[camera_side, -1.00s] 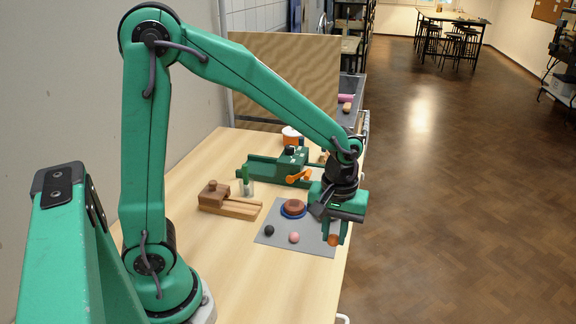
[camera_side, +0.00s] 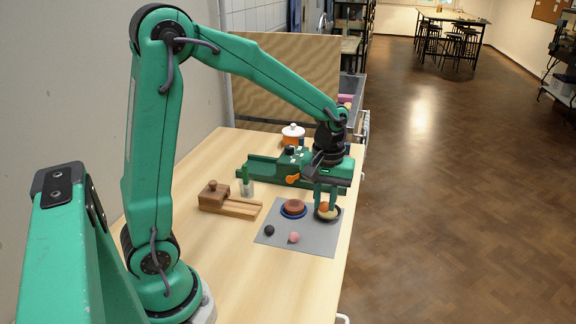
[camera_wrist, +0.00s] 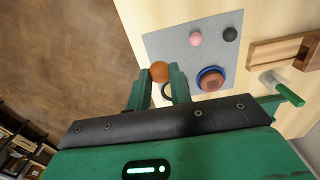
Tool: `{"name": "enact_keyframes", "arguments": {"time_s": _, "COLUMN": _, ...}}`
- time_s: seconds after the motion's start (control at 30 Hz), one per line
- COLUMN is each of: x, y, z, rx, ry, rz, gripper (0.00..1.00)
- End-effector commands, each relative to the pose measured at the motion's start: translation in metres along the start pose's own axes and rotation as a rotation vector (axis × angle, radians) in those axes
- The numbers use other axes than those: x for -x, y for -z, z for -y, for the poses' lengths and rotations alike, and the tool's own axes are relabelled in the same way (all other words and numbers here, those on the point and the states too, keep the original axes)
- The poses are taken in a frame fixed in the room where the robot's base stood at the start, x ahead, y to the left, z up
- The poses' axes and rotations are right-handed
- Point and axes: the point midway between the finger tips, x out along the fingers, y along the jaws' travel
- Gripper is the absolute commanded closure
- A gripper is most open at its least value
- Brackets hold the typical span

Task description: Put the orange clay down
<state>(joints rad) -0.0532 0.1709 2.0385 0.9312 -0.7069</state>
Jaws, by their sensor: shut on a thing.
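My gripper (camera_side: 325,198) is shut on the orange clay (camera_side: 324,207), a small ball between its fingertips. It points down over a cream round dish with a dark rim (camera_side: 333,215) at the right of the grey mat (camera_side: 270,243). I cannot tell whether the clay touches the dish. In the wrist view the orange clay (camera_wrist: 159,71) sits between the fingertips of my gripper (camera_wrist: 160,80); a dark ring of the dish (camera_wrist: 167,91) shows partly behind the fingers.
A brown round piece (camera_side: 294,204) sits on a blue dish left of my gripper. A black ball (camera_side: 269,230) and a pink ball (camera_side: 294,237) lie on the mat. A green machine (camera_side: 265,170) stands behind; a wooden tool (camera_side: 225,202) lies left. The front table is clear.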

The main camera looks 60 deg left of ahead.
Motion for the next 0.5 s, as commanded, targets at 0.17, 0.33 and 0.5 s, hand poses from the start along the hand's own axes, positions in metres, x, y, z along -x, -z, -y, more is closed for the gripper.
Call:
{"name": "enact_keyframes", "arguments": {"time_s": 0.17, "x": 0.006, "y": 0.028, "z": 0.021, "rx": 0.021, "ry": 0.001, "rz": 0.001, "gripper": 1.00}}
{"name": "enact_keyframes", "arguments": {"time_s": 0.33, "x": 0.010, "y": 0.041, "z": 0.031, "rx": 0.026, "ry": 0.000, "rz": 0.000, "gripper": 1.00}}
{"name": "enact_keyframes", "arguments": {"time_s": 0.5, "x": 0.011, "y": 0.043, "z": 0.034, "rx": 0.025, "ry": 0.001, "rz": 0.001, "gripper": 1.00}}
